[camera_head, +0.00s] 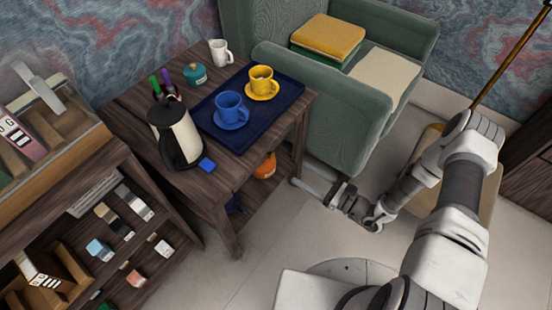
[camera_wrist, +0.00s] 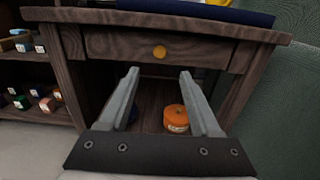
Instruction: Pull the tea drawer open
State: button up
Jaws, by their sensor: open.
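In the head view the drawer front is hard to make out. My gripper (camera_wrist: 158,72) is open and empty, its two fingers apart and pointing toward the table. The knob appears just above and between the fingertips, with no visible contact. In the head view my gripper (camera_head: 312,188) is at the right of the table, beside the green armchair.
A blue tray (camera_head: 279,107) with a blue cup (camera_head: 230,106) and a yellow cup (camera_head: 262,80) stands on the table, beside a kettle (camera_head: 184,136). An orange round container (camera_wrist: 176,118) sits on the lower shelf. The armchair (camera_head: 340,125) stands close at the right.

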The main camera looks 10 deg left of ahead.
aim_at(273, 156)
jog(key=b+x, duration=0.2)
jog(key=x, duration=0.9)
jog(key=shift+a, duration=0.2)
grip_shut()
dwell(0.9)
